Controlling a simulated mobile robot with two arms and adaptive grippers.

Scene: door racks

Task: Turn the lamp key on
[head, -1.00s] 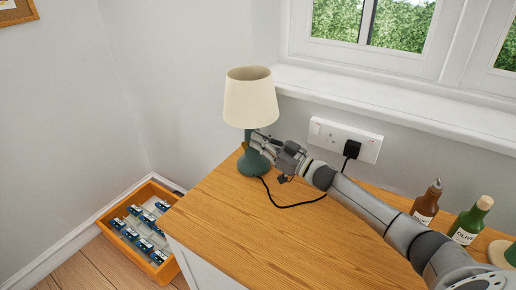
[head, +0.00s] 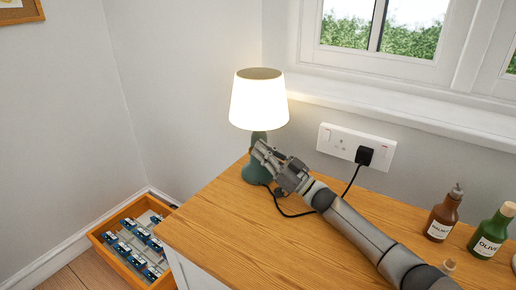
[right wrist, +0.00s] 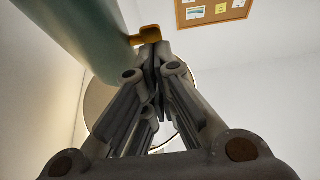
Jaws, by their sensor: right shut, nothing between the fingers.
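The lamp stands on the left corner of the wooden top, with a green base (head: 256,174) and a shade (head: 259,99) that glows bright. The lamp key (right wrist: 146,36), a small yellow-brown piece, sticks out from the green lamp stem (right wrist: 85,35) in the right wrist view. My right gripper (head: 259,147) is beside the stem, just under the shade. In the right wrist view its fingertips (right wrist: 151,54) are together, empty, and right at the key; I cannot tell whether they touch it. In the head view the key is hidden. My left gripper is not in view.
A black cord runs from the lamp to a plug (head: 364,156) in the wall socket (head: 342,143). A brown bottle (head: 440,220) and a green olive bottle (head: 489,238) stand at the right. An orange crate (head: 97,237) is on the floor. The top's front is clear.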

